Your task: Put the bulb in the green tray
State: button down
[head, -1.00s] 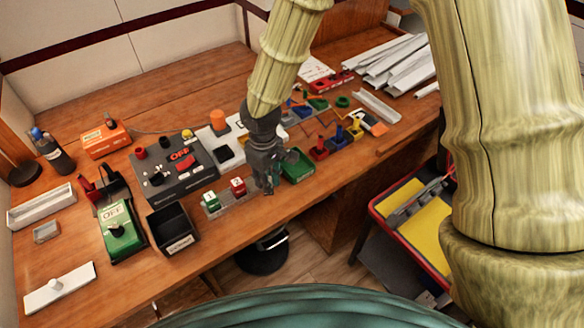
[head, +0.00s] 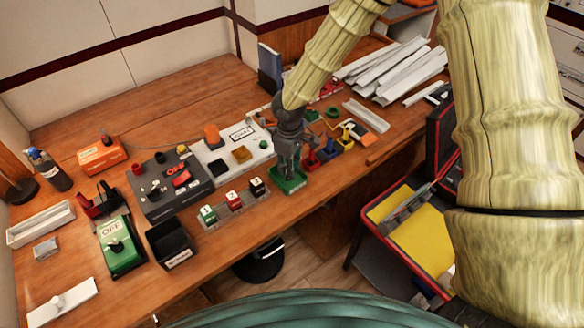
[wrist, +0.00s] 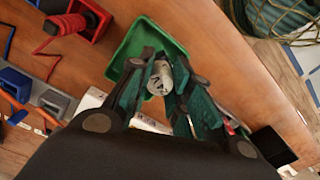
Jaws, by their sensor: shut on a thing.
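My gripper (head: 289,172) is over the green tray (head: 291,185) at the front edge of the bench. In the wrist view my gripper (wrist: 165,85) is shut on the bulb (wrist: 160,78), a small pale, greyish rounded piece between the fingertips. The green tray (wrist: 121,57) lies behind and below the bulb there, with the bulb over its lower right part. I cannot tell whether the bulb touches the tray floor. In the head view the fingers hide the bulb.
A rack of numbered breakers (head: 233,205) stands left of the tray. A black bin (head: 171,243) and a grey OFF panel (head: 170,184) are further left. Small red, blue and yellow holders (head: 328,150) are close on the right. The bench's front edge is near the tray.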

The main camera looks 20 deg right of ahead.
jog(key=shift+w+d, duration=0.2)
jog(key=shift+d, duration=0.15)
jog(key=shift+w+d+f+p, duration=0.1)
jog(key=shift+f+p, duration=0.2)
jog(key=shift+p, duration=0.05)
jog(key=shift+f+p, duration=0.45)
jog(key=shift+f, duration=1.05)
jog(key=shift+f, duration=0.2)
jog(key=c, duration=1.3)
grip_release()
jog(key=shift+r, duration=0.15)
notch_tip(320, 180, up, 12)
jog(key=shift+r+b, duration=0.1)
jog(key=shift+b, duration=0.9)
